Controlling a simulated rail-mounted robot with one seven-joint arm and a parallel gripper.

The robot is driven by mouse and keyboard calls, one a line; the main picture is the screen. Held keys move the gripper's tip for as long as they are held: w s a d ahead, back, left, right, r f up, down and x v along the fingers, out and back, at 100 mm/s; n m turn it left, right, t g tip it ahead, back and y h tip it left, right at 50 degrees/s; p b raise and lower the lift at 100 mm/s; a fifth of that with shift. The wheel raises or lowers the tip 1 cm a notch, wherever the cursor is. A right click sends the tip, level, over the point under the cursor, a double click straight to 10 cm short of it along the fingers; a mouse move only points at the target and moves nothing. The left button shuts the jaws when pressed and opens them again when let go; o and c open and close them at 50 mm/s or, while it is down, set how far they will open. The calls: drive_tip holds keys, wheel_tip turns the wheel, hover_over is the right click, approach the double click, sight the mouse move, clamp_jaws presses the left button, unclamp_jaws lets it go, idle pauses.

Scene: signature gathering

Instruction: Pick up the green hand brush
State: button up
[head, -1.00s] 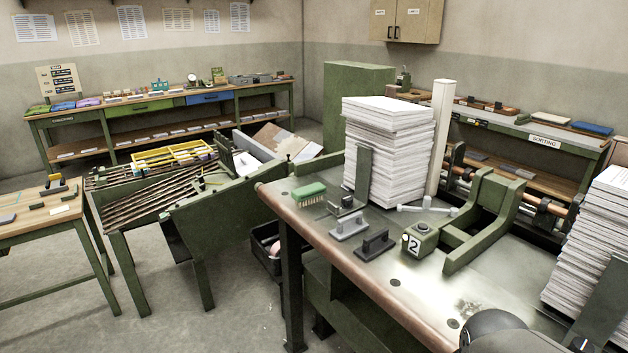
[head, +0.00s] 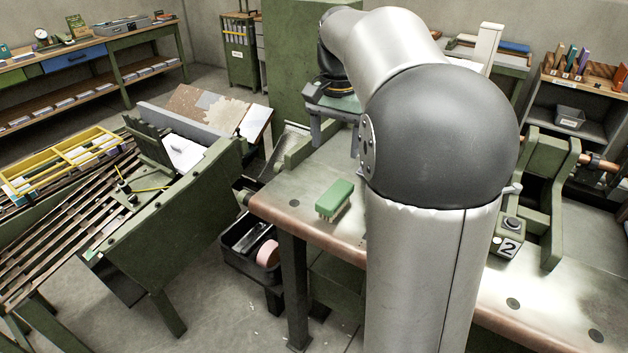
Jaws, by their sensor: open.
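The green hand brush (head: 335,196) lies bristles down near the left corner of the metal-topped bench (head: 300,205), close to its copper-coloured front edge. My gripper (head: 335,138) points downward above the bench, higher in the picture than the brush and apart from it. Its two fingers are spread and nothing shows between them. My arm covers the middle of the bench, so the paper stack and the grey-handled blocks there are hidden.
A slatted green table (head: 190,220) stands left across a gap. A black crate (head: 240,240) sits low in that gap.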

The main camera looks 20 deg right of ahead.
drive_tip(key=w+d+r, duration=0.1)
drive_tip(key=m, duration=0.1)
hover_over(335, 193)
drive_tip(key=f, duration=1.1)
drive_tip(key=shift+w+d+f, duration=0.1)
drive_tip(key=shift+w+d, duration=0.15)
drive_tip(key=shift+d, duration=0.15)
drive_tip(key=shift+s+a+f+p, duration=0.1)
drive_tip(key=shift+f+p, duration=0.05)
drive_tip(key=shift+f, duration=0.75)
drive_tip(key=shift+s+a+f+p, duration=0.1)
drive_tip(key=shift+a+f+p, duration=0.1)
drive_tip(key=shift+f, duration=0.75)
drive_tip(key=shift+a+f+p, duration=0.1)
drive_tip(key=shift+f+p, duration=0.05)
drive_tip(key=shift+f, duration=0.75)
drive_tip(key=shift+c, duration=0.4)
drive_tip(key=c, duration=1)
